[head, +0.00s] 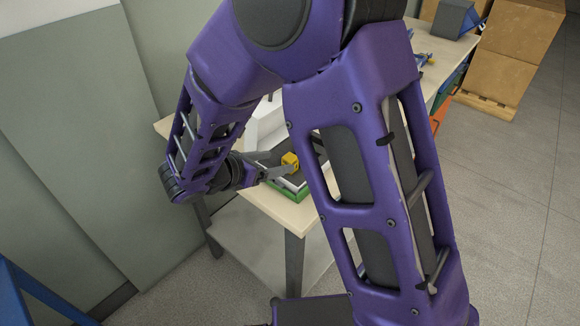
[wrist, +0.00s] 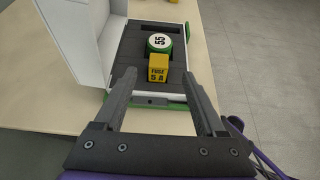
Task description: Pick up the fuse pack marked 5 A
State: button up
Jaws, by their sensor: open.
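The fuse pack marked 5 A (wrist: 158,68) is a small yellow block with dark lettering, seen in the wrist view. It sits in the dark insert of an open case (wrist: 174,103) with a white and green rim. It also shows as a yellow block in the head view (head: 290,160). My gripper (wrist: 162,78) is open, its two dark fingers on either side of the pack's line and a little short of it in the picture. I cannot tell whether a finger touches the pack.
A round green and white piece marked 55 (wrist: 158,42) sits right behind the pack in the insert. The case's white lid (wrist: 80,40) stands open at left. Cardboard boxes (head: 520,45) stand farther back.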

aim_at(287, 160)
jog(key=shift+x, duration=2.8)
jog(key=shift+a, duration=0.15)
jog(key=shift+c, duration=0.3)
grip_shut()
